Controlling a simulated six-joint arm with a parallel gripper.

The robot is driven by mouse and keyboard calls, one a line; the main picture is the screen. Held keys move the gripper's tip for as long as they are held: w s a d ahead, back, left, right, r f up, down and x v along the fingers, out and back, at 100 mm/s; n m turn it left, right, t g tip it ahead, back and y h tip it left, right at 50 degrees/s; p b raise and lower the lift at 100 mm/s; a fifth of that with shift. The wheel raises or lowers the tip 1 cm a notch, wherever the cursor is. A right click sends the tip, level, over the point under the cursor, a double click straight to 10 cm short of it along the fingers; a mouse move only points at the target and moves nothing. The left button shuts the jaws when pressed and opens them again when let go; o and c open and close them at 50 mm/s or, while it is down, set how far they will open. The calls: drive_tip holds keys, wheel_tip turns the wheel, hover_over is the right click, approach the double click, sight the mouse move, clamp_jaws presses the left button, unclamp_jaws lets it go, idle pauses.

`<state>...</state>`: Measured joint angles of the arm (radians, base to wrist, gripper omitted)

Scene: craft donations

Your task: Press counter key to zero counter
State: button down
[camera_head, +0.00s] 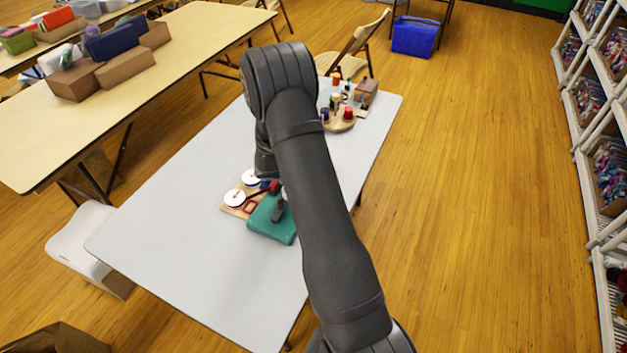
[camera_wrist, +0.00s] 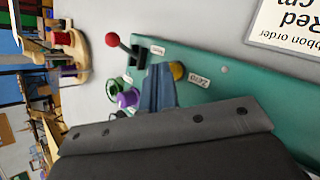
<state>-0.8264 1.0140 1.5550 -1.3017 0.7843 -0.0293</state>
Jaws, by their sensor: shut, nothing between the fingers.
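The teal counter machine (camera_wrist: 225,85) fills the right of the wrist view. It carries a round yellow key (camera_wrist: 178,71) with a label reading "Zero" (camera_wrist: 199,81) beside it. My gripper (camera_wrist: 158,69) is shut and empty, its blue-grey fingertips just left of the yellow key in the picture. I cannot tell whether they touch the key or the machine. A black lever with a red ball (camera_wrist: 112,39) stands to the left of the fingers. In the head view the teal machine (camera_head: 262,228) sits on the grey table, and my arm hides part of it; the key is not distinguishable there.
A printed ribbon order card (camera_wrist: 290,22) lies at the top right of the wrist view. Green and purple spools (camera_wrist: 128,98) stand left of the fingers. In the head view, a round wooden stand (camera_head: 341,124) with small items is farther back. The grey table's (camera_head: 180,240) near left is clear.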

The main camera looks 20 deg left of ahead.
drive_tip(key=shift+f, duration=0.25)
drive_tip(key=shift+r, duration=0.1)
idle(0.4)
drive_tip(key=shift+r, duration=0.8)
drive_tip(key=shift+r, duration=2.5)
drive_tip(key=shift+f, duration=0.15)
wheel_tip(320, 180, up, 4)
drive_tip(key=shift+r, duration=0.1)
